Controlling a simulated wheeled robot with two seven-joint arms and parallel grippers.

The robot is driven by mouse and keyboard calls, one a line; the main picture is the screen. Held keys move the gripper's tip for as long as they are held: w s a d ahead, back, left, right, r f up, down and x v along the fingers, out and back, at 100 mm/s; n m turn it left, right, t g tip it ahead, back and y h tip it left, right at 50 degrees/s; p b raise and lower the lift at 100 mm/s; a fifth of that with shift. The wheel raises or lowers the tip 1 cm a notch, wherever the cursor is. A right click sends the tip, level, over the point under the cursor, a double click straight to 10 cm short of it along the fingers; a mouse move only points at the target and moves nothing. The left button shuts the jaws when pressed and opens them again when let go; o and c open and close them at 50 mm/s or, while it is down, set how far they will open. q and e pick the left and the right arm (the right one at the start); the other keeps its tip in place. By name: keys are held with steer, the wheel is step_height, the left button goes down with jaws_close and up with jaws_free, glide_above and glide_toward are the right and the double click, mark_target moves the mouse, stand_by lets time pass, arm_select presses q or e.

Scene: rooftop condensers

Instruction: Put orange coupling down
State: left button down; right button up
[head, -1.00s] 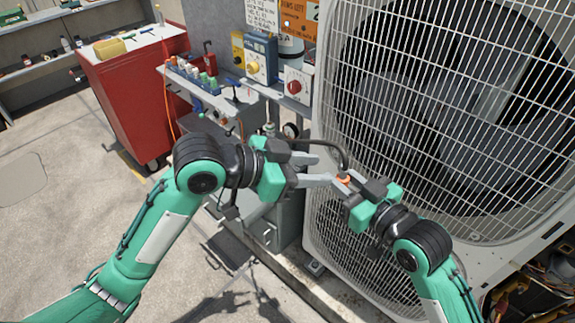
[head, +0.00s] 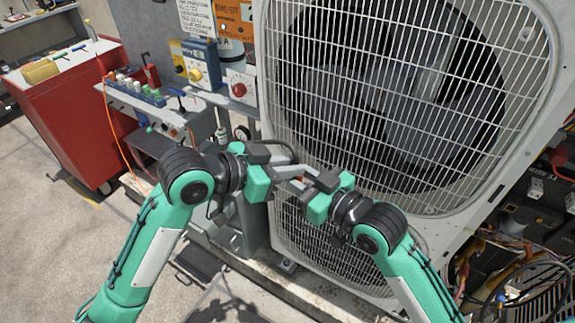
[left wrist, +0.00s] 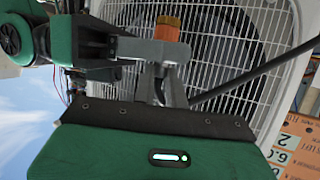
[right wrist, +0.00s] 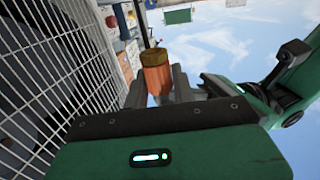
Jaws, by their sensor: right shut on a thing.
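The orange coupling (right wrist: 157,78) has a brownish end and sits between the fingers of my right gripper (right wrist: 158,88), which is shut on it. In the left wrist view the coupling (left wrist: 167,28) shows beyond my left fingers, beside a grey finger of the right gripper. In the head view my right gripper (head: 309,183) meets the left one in front of the condenser, and the coupling is mostly hidden. My left gripper (left wrist: 160,85) points towards the coupling. Its fingers look slightly apart, with nothing clearly held between them.
The condenser's fan grille (head: 390,90) stands close behind both grippers. A small shelf (head: 165,108) with bottles is at the left, beside a red cabinet (head: 75,115). A dark hose (left wrist: 250,72) passes near the left gripper. Open wiring (head: 500,260) is at the lower right.

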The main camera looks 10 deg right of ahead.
steer(key=o, duration=1)
steer(key=shift+o, duration=0.4)
